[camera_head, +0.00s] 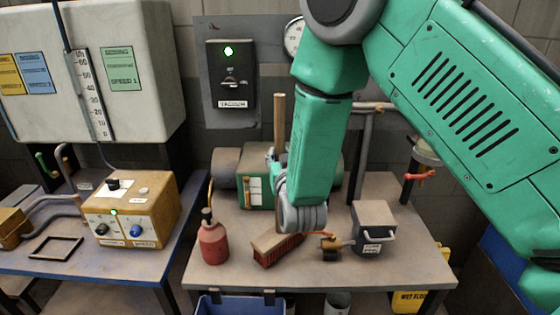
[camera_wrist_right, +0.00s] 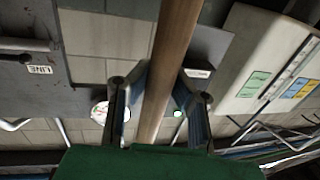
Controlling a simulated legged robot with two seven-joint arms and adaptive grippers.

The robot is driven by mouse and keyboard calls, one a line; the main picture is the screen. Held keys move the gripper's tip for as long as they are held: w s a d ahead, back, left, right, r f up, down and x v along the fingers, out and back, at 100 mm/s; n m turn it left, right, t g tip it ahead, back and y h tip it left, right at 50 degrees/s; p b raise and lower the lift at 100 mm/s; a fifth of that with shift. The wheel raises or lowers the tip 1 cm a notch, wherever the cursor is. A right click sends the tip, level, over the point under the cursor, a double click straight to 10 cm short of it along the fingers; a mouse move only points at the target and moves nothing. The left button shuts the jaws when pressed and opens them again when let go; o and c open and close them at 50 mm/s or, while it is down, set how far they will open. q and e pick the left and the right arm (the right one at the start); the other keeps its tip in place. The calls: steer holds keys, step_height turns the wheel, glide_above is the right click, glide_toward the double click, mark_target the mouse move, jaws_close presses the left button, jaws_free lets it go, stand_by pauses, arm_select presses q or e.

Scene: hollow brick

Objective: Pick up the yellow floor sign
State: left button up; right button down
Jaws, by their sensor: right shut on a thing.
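The yellow floor sign (camera_head: 410,301) stands low at the right, behind and below the workbench's front right corner. Only part of it shows, with "WET FLOOR" lettering; the bench hides the rest. My right gripper (camera_head: 281,181) is over the bench, up and left of the sign and well apart from it. In the right wrist view the fingers (camera_wrist_right: 160,95) flank a wooden pole (camera_wrist_right: 170,60) and look shut on it. The pole (camera_head: 279,120) also rises above the gripper in the head view. My left gripper is not in view.
The workbench (camera_head: 225,275) holds a red bottle (camera_head: 213,243), a reddish hollow brick (camera_head: 277,249), a grey box (camera_head: 374,228) and a green machine (camera_head: 257,165). A blue bin (camera_head: 240,305) is below its front edge. A second bench with an orange control box (camera_head: 135,212) stands left.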

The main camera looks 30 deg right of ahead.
steer(key=shift+f, duration=0.65)
steer(key=shift+a, duration=0.1)
steer(key=c, duration=1.9)
jaws_free()
steer(key=shift+f, duration=0.2)
steer(key=o, duration=0.4)
steer(key=shift+r, duration=0.2)
steer(key=b+v, duration=0.2)
steer(key=v, duration=1)
